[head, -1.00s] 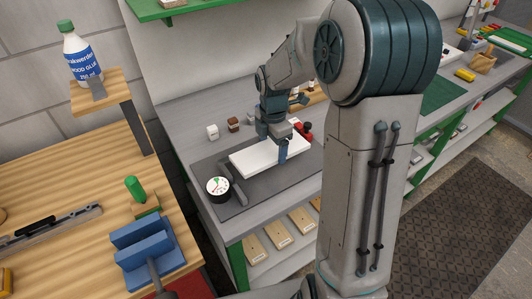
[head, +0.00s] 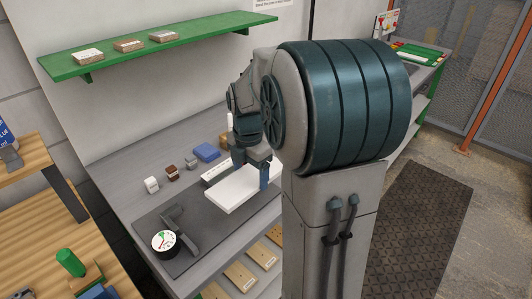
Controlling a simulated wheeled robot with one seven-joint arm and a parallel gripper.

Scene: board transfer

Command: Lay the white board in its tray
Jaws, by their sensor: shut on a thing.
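The white board (head: 232,192) is a flat rectangular slab. My gripper (head: 259,173) is shut on it near its right end, with a blue finger against the front edge. The board appears raised above the grey bench, over the right part of a dark grey mat (head: 190,262). A pale piece with dark lettering (head: 213,173) shows just behind the board. I cannot tell whether it belongs to the tray. My arm hides the bench to the right, and no tray is clearly seen.
A round dial gauge (head: 164,241) and a dark bracket (head: 183,222) stand on the mat. Behind are a white block (head: 151,184), a brown block (head: 171,172) and a blue block (head: 206,152). A green shelf (head: 165,43) hangs above. Wooden boards (head: 240,276) lie below the bench.

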